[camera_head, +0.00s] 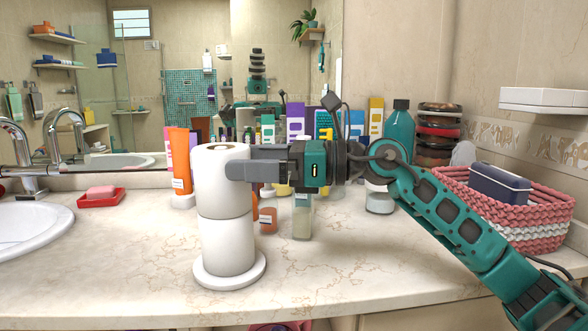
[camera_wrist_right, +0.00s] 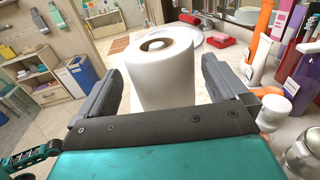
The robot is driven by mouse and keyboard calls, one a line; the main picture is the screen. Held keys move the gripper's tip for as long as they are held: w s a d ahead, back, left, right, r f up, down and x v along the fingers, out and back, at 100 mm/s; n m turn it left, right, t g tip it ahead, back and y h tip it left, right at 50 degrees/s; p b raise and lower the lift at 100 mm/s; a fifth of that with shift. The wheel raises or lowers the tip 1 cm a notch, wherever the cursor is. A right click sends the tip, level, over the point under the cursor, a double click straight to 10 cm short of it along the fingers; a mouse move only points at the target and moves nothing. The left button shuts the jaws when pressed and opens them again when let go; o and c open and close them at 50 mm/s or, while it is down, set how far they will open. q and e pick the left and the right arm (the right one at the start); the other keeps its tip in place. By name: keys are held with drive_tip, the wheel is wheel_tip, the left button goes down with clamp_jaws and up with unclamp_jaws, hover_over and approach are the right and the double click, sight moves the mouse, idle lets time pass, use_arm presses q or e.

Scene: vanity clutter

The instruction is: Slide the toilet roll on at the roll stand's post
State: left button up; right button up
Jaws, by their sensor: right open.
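The white toilet roll (camera_head: 218,192) sits upright on top of a second white roll (camera_head: 227,245), lined up with it. Both are above the round white base of the roll stand (camera_head: 206,278) on the counter. The stand's post is mostly hidden by the rolls; a pale round end shows inside the upper roll's brown core. My right gripper (camera_head: 235,168) comes in from the right with its fingers on either side of the upper roll. In the right wrist view the roll (camera_wrist_right: 160,85) stands between the open fingers, with a gap visible at the left one. My left gripper is not in view.
Orange and other tubes (camera_head: 181,160) and bottles stand close behind the stand. A small orange bottle (camera_head: 268,220) and a clear bottle (camera_head: 302,218) are to its right. A pink basket (camera_head: 530,222) is at far right. A red soap dish (camera_head: 101,199) and sink (camera_head: 30,228) are left.

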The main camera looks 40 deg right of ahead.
drive_tip(key=b+v, duration=0.2)
drive_tip(key=v, duration=0.4)
drive_tip(key=shift+s+d, duration=0.25)
idle(0.4)
